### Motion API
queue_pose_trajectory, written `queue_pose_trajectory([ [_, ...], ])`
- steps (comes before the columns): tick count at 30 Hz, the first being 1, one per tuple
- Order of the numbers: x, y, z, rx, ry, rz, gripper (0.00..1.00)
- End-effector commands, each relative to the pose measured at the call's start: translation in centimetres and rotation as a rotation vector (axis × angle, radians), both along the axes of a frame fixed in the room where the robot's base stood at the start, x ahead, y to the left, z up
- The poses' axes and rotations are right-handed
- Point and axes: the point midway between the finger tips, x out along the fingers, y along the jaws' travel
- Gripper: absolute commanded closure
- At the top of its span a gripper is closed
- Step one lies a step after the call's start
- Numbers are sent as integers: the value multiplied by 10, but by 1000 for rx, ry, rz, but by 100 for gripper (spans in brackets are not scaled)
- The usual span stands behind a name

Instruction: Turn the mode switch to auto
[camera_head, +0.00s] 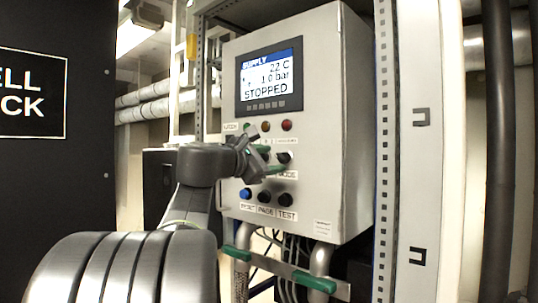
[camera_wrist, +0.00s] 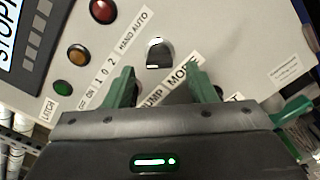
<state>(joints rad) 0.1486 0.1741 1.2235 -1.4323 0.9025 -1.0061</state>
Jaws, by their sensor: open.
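The mode switch is a dark round knob (camera_head: 284,157) on the grey control box, below the red lamp. In the wrist view the mode switch (camera_wrist: 159,54) has a pale upper rim, with the HAND AUTO label beside it and the MODE label near my right finger. Which mark it points to is unclear. My gripper (camera_head: 272,160) is open in front of the panel. Its two green fingers (camera_wrist: 161,74) are spread, with the knob showing just beyond and between their tips. They appear apart from it. The pump switch is hidden behind my gripper.
The control box (camera_head: 335,120) has a screen (camera_head: 269,76) reading STOPPED. Red (camera_wrist: 103,10), amber (camera_wrist: 78,54) and green (camera_wrist: 62,88) lamps sit near the switch. A row of buttons (camera_head: 265,196) lies below. Green-handled pipes (camera_head: 315,281) stand under the box.

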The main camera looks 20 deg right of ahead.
Motion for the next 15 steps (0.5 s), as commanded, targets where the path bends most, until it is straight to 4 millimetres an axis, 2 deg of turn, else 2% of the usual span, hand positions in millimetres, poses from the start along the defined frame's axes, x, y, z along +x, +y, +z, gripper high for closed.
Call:
queue_pose_trajectory([
  [1, 4, -8, 2, 1, 2, -4, 49],
  [6, 13, -23, 1, 0, 1, -2, 49],
  [15, 16, -26, -1, -1, 1, 0, 49],
])
